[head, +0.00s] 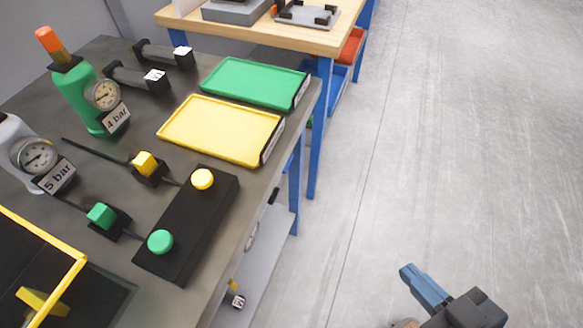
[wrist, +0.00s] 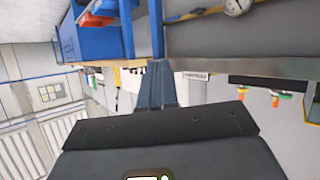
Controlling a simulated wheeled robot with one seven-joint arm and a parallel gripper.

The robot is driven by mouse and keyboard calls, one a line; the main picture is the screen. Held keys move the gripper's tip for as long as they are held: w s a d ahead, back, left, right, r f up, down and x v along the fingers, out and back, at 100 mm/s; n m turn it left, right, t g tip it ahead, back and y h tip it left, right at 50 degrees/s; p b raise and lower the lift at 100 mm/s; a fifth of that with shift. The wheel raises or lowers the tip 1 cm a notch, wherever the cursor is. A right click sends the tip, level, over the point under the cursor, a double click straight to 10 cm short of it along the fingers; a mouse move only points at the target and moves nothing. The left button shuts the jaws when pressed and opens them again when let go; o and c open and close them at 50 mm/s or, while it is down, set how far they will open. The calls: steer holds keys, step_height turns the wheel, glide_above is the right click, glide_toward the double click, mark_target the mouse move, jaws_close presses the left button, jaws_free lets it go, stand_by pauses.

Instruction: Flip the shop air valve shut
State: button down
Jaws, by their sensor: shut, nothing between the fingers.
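My gripper (head: 425,288) is over the bare floor at the lower right of the head view, well apart from the bench. Its blue fingers are together and empty; they also show in the wrist view (wrist: 157,85). I cannot pick out the shop air valve for certain. A small fitting with a yellow part and a white tag (head: 235,297) shows below the bench's front edge, partly hidden by the bench. A green regulator (head: 78,95) with an orange top and gauge is tagged 4 bar. A grey one (head: 15,130) is tagged 5 bar.
The dark bench (head: 75,150) holds a green tray (head: 255,82), a yellow tray (head: 220,128) and a black box with a yellow button (head: 202,179) and a green button (head: 160,242). A wood-topped bench (head: 265,35) stands behind. The floor (head: 450,130) at right is clear.

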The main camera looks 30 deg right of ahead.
steer(key=w+d+f+n+g, duration=0.1)
steer(key=w+f, duration=0.4)
steer(key=w, duration=0.3)
steer(key=w+r+n+g+y, duration=0.2)
steer(key=w+n+y, duration=0.5)
steer(key=w, duration=1)
steer(key=shift+w+r+n+g, duration=0.3)
steer(key=shift+r+n+g, duration=0.1)
steer(key=shift+r, duration=0.1)
steer(key=shift+a, duration=0.15)
steer(key=s+d+f+x, duration=0.1)
steer(key=f+x, duration=0.1)
steer(key=x, duration=1.1)
steer(key=shift+d+f, duration=0.2)
steer(key=shift+d, duration=0.1)
steer(key=shift+f+b, duration=0.15)
steer(key=shift+b, duration=0.15)
